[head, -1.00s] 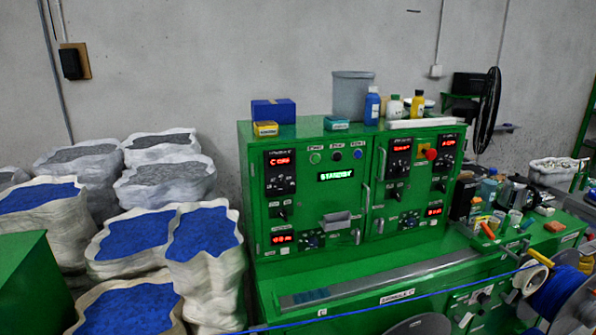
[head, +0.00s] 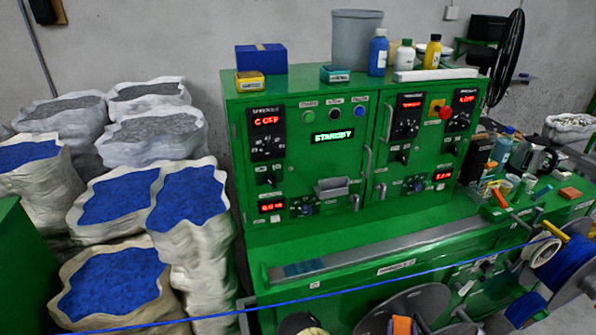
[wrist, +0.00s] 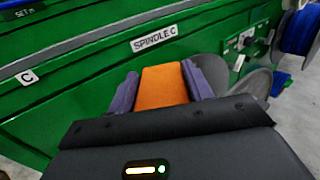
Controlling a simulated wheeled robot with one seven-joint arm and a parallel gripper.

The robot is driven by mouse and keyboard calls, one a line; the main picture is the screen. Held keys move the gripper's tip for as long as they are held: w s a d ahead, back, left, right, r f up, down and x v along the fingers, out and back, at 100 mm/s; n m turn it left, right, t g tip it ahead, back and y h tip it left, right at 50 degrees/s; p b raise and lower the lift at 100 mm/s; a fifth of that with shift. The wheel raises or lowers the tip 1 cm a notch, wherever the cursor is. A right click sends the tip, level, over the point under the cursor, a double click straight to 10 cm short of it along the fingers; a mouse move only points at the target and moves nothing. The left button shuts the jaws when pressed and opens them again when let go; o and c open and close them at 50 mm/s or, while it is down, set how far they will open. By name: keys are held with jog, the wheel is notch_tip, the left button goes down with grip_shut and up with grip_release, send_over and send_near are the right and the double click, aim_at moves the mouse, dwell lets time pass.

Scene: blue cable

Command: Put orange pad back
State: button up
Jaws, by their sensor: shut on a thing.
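In the wrist view, the orange pad (wrist: 163,87) sits between the two purple fingers of my gripper (wrist: 166,80). The fingers are shut on its sides, and its flat orange face is visible. In front of it is the green machine face with the "SPINDLE C" label (wrist: 166,36). In the head view, an orange piece that looks like the same pad (head: 402,326) shows at the bottom edge, in front of a grey disc (head: 418,304). Most of my gripper is cut off there.
A blue cable (head: 330,293) runs across the front of the green machine (head: 300,235) to a blue spool (head: 560,262) at right. Tools, cups and a small orange block (head: 570,193) crowd the right counter. Sacks of blue granules (head: 110,285) stand at left.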

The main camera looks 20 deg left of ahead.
jog(key=shift+w, duration=0.3)
jog(key=shift+s+r, duration=0.1)
